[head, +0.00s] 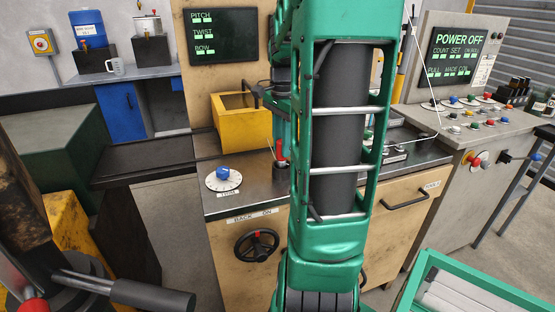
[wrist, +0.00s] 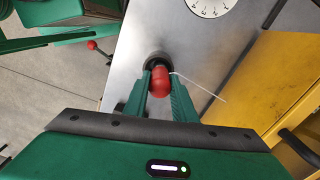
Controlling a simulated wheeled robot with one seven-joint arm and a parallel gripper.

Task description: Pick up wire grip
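The wire grip appears to be the red rounded handle (wrist: 160,78) in the wrist view, with a thin white wire running from it to the right. It stands on a dark round base (wrist: 158,60) on the metal worktop. My gripper (wrist: 161,85) reaches down to it, with one green finger on each side and little or no gap showing. The fingers look shut on the handle. In the head view the red handle (head: 281,150) shows beside my arm, partly hidden by it.
A yellow open box (head: 230,132) stands behind the worktop (head: 240,203). A white dial with a blue knob (head: 222,178) is at the left. A black handwheel (head: 256,246) is on the front panel. A control console (head: 470,130) reading POWER OFF stands at the right.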

